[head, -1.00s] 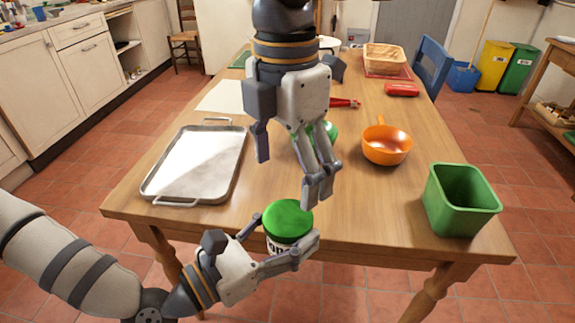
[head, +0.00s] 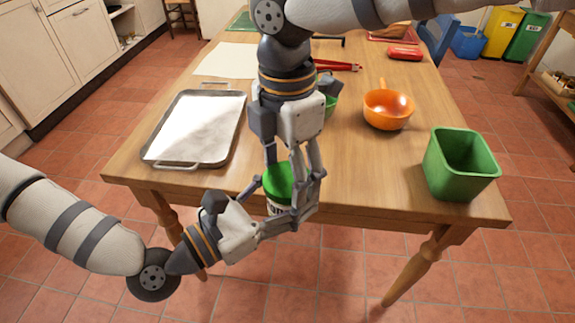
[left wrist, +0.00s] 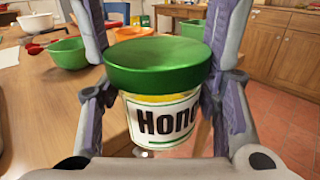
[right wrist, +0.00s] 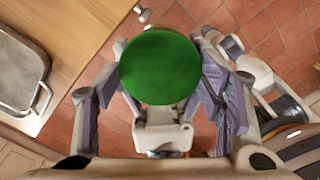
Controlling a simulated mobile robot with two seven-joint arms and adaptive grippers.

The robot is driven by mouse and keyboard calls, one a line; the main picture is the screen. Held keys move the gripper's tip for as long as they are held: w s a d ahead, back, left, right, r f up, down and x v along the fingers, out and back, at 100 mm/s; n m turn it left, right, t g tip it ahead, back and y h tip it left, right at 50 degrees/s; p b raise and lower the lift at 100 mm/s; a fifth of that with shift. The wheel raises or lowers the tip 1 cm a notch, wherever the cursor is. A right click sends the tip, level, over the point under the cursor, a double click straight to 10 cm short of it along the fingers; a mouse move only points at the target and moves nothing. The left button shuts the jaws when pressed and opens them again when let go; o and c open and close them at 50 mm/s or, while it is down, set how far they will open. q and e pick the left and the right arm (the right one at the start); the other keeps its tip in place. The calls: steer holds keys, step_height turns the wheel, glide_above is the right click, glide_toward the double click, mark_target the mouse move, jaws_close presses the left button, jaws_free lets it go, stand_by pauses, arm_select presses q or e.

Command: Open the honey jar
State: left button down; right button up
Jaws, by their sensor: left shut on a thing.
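The honey jar (head: 277,209) has a white label and a green lid (head: 277,184). It is upright, held in the air by the table's front edge. My left gripper (head: 284,208) is shut on its body; in the left wrist view, the fingers flank the jar (left wrist: 160,118) with the lid (left wrist: 158,62) on top. My right gripper (head: 288,180) points down over the jar, open, with its fingers on either side of the lid. The right wrist view shows the lid (right wrist: 160,66) between the spread fingers, with gaps beside it.
On the wooden table (head: 345,170) are a metal tray (head: 200,125) at left, an orange pan (head: 388,109), a green square container (head: 460,165) at right and a red-handled tool (head: 338,66) behind. A green bowl (head: 330,104) is partly hidden by my right gripper.

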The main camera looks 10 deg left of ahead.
steer(key=shift+c, duration=0.7)
steer(key=o, duration=1.3)
steer(key=shift+c, duration=0.2)
step_height(320, 180, up, 8)
steer(key=shift+w+f, duration=0.1)
steer(key=shift+c, duration=0.2)
step_height(320, 180, down, 8)
steer(key=shift+r, duration=0.1)
steer(key=c, duration=1.2)
steer(key=o, duration=1.2)
steer(key=shift+o, duration=0.2)
